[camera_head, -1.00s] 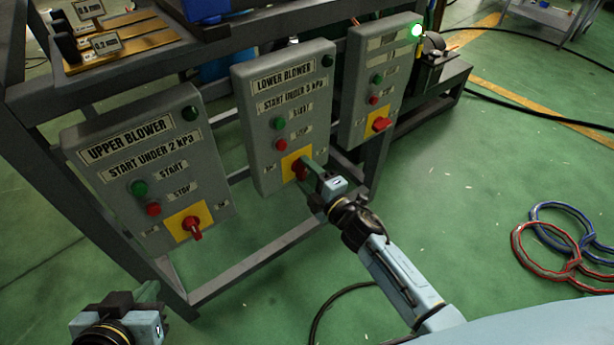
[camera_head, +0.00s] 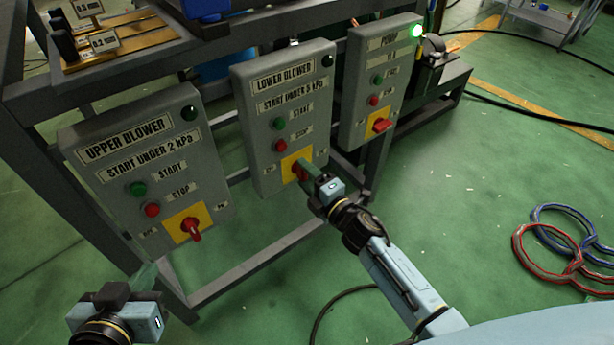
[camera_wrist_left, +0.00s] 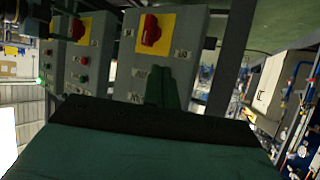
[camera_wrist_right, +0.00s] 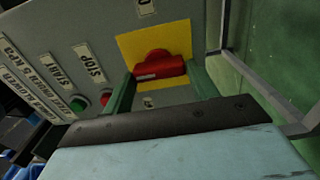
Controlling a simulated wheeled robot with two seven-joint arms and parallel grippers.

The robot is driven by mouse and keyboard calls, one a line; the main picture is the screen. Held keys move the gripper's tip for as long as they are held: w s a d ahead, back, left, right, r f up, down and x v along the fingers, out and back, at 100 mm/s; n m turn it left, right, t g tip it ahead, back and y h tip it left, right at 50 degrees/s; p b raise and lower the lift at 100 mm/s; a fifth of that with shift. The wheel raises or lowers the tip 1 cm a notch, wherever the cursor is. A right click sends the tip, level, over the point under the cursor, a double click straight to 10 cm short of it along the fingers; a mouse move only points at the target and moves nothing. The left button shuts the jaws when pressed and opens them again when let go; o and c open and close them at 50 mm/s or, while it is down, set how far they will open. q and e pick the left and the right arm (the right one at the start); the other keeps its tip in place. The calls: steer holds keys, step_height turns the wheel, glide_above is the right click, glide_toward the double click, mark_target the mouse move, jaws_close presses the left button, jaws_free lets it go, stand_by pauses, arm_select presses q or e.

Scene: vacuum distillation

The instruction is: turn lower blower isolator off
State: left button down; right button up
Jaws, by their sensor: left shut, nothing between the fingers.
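The lower blower box (camera_head: 262,110) has a red isolator knob (camera_head: 297,171) on a yellow plate, partly hidden by my right gripper (camera_head: 309,173). In the right wrist view the red knob (camera_wrist_right: 159,67) lies crosswise between the two fingers of my right gripper (camera_wrist_right: 160,85). The fingers stand apart at its two ends; I cannot tell whether they press on it. My left gripper (camera_head: 147,272) is at the lower left, below the upper blower box (camera_head: 95,165). In the left wrist view its fingers (camera_wrist_left: 161,88) are together and empty.
The upper blower isolator (camera_head: 193,228) and the pump box (camera_head: 375,75) with a lit green lamp (camera_head: 416,31) flank the lower box. All are on a grey frame (camera_head: 250,260). Red and blue hoses (camera_head: 548,250) lie on the open green floor at right.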

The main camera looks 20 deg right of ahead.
steer(key=o, duration=0.4)
steer(key=shift+c, duration=0.2)
arm_select(q)
steer(key=s+a+f+g+y+p, duration=0.2)
steer(key=s+f+g, duration=0.5)
steer(key=s, duration=0.4)
steer(key=shift+a+n+g+y+p, duration=0.3)
steer(key=shift+a+g+p, duration=0.3)
steer(key=shift+a, duration=0.8)
arm_select(e)
steer(key=v, duration=1.3)
steer(key=shift+s, duration=0.25)
